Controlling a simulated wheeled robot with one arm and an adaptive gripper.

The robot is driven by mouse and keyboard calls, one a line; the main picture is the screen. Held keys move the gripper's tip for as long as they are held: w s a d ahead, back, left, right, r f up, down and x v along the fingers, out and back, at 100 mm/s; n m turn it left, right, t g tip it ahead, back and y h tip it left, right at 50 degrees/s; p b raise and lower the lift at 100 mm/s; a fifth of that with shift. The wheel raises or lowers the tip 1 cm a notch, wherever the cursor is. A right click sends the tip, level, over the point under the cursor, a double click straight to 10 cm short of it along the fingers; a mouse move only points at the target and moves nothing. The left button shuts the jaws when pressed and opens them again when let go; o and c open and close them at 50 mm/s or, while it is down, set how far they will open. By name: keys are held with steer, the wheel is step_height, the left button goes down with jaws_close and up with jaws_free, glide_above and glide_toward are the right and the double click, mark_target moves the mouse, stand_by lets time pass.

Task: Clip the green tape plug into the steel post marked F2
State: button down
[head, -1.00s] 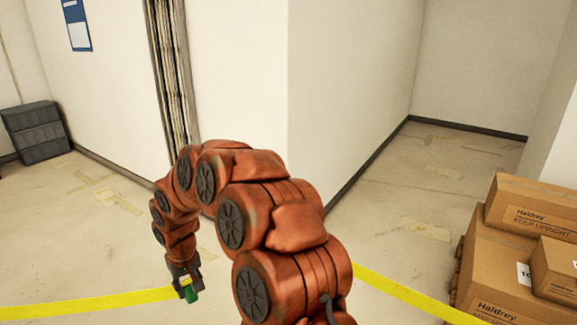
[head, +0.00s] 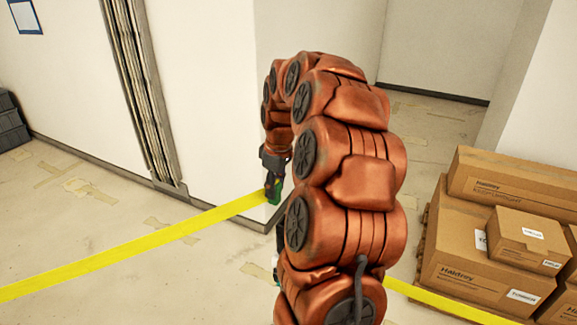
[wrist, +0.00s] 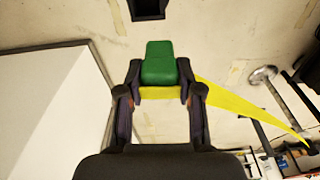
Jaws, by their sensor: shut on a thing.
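My gripper (head: 273,186) is shut on the green tape plug (wrist: 159,65), which sticks out beyond the fingertips in the wrist view. In the head view the green plug (head: 276,191) shows small at the fingertips, in front of the white wall corner. Yellow tape (head: 150,240) runs from the plug to the left edge of the head view. In the wrist view the tape (wrist: 235,102) runs right towards a post with a round base (wrist: 262,75). No F2 mark can be read; a dark upright piece (head: 280,238) is mostly hidden by my arm.
Stacked cardboard boxes (head: 500,235) stand at the right, with another yellow tape stretch (head: 430,298) before them. A white wall corner (head: 235,100) rises behind my gripper. Dark crates (head: 10,122) are at the far left. The floor (head: 90,215) at left is open apart from the tape.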

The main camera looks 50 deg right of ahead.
steer(key=shift+s+d+f+b, duration=0.45)
steer(key=shift+f+b, duration=0.2)
steer(key=shift+f, duration=0.85)
steer(key=shift+s+d+f+b, duration=0.5)
steer(key=shift+f+b, duration=0.2)
steer(key=shift+f, duration=0.85)
steer(key=shift+s+d+f+b, duration=0.45)
steer(key=shift+f+b, duration=0.2)
steer(key=shift+f, duration=0.85)
steer(key=shift+b, duration=0.6)
steer(key=shift+f+b, duration=0.4)
steer(key=shift+f, duration=0.25)
steer(key=c, duration=1)
jaws_free()
steer(key=shift+c, duration=0.2)
